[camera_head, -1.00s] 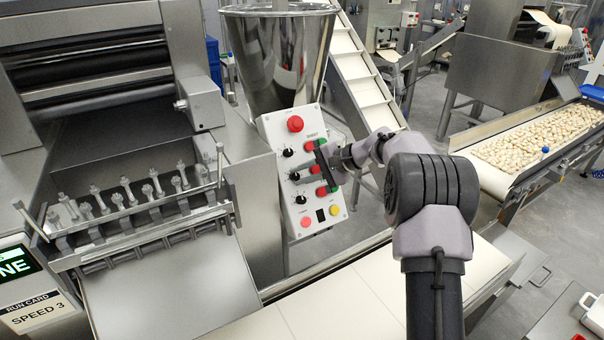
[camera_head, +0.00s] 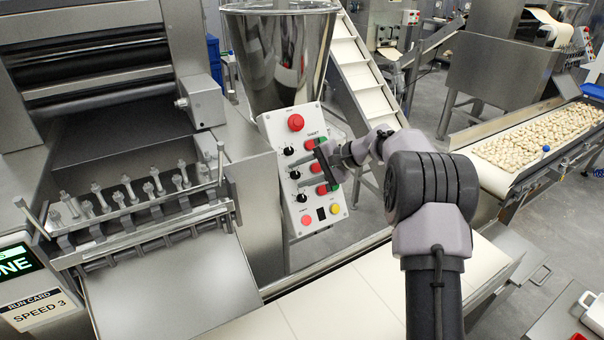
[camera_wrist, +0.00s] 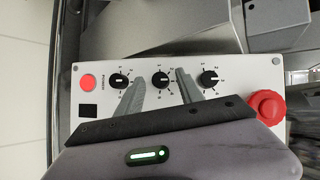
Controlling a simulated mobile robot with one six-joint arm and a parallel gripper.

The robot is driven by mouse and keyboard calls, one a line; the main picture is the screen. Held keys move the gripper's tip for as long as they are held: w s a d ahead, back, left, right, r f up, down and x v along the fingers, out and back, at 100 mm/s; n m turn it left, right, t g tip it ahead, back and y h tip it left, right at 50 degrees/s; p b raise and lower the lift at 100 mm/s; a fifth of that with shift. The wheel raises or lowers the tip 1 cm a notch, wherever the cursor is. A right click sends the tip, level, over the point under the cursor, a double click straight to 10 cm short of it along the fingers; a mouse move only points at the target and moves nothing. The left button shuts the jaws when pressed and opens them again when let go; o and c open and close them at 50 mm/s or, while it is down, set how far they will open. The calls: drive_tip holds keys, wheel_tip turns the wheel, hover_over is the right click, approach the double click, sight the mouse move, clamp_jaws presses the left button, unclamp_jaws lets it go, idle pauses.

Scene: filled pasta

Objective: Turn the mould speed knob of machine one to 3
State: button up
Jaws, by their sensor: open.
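The white control panel (camera_head: 330,213) of the machine at left carries three black knobs in a column, the upper knob (camera_head: 288,151), middle knob (camera_head: 295,174) and lower knob (camera_head: 301,198). Their labels are too small to read, so I cannot tell which is mould speed. My gripper (camera_head: 303,173) is at the panel by the middle knob. In the wrist view the knobs lie in a row. My open fingers (camera_wrist: 160,79) stand on either side of the middle knob (camera_wrist: 160,82), with gaps visible. Its exact setting is unclear.
A red mushroom button (camera_head: 295,123) tops the panel; it is close to my gripper's right side in the wrist view (camera_wrist: 268,107). A run card (camera_head: 38,308) reads "SPEED 3". A steel hopper (camera_head: 280,60) stands behind the panel. A pale belt (camera_head: 350,290) runs in front.

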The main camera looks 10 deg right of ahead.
drive_tip(key=p+v, duration=0.4)
drive_tip(key=v, duration=1.3)
drive_tip(key=shift+d, duration=0.2)
drive_tip(key=shift+s+r, duration=0.1)
drive_tip(key=s+a+r+n+g+h+b, duration=0.1)
drive_tip(key=s+a+r+h, duration=0.15)
drive_tip(key=s+a, duration=0.7)
drive_tip(key=s+a+r+n+g+h+b, duration=0.1)
drive_tip(key=s+a+r+n+h, duration=0.15)
drive_tip(key=s+a, duration=0.75)
drive_tip(key=s+d+f+h, duration=0.1)
drive_tip(key=s+f, duration=0.2)
drive_tip(key=s, duration=0.5)
drive_tip(key=s+d+f+t+h, duration=0.1)
drive_tip(key=s+d+f, duration=0.1)
drive_tip(key=s, duration=0.7)
drive_tip(key=shift+f+n+t+b, duration=0.3)
drive_tip(key=shift+f+n+b, duration=0.05)
drive_tip(key=shift+n+b, duration=0.1)
drive_tip(key=shift+c, duration=0.2)
